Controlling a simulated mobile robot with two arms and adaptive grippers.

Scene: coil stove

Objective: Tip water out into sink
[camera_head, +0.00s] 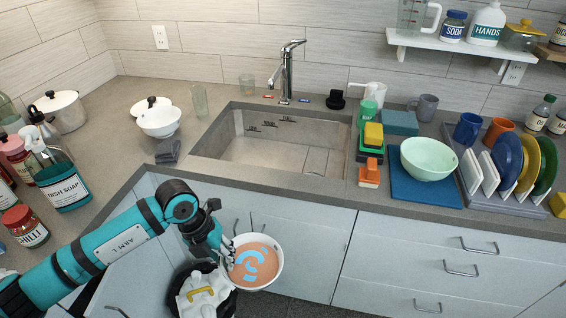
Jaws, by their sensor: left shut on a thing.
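My left gripper (230,254) is shut on the left rim of a round white bowl (279,268). The bowl's inside looks orange with light blue curved marks; I cannot tell whether these are water or a pattern. The bowl is held in front of the cabinet fronts, below the counter's front edge and apart from the sink. The sink (260,150) is a grey rectangular basin set in the counter, and no dishes show in it. A chrome faucet (286,70) stands behind it. My right gripper is not in view.
Left of the sink are a white lidded bowl (160,122), a grey cloth (168,150), glasses and a dish soap bottle (62,178). Right are sponges (370,172), a green bowl (428,158) on a blue mat and a plate rack (490,185). The sink's front rim is clear.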

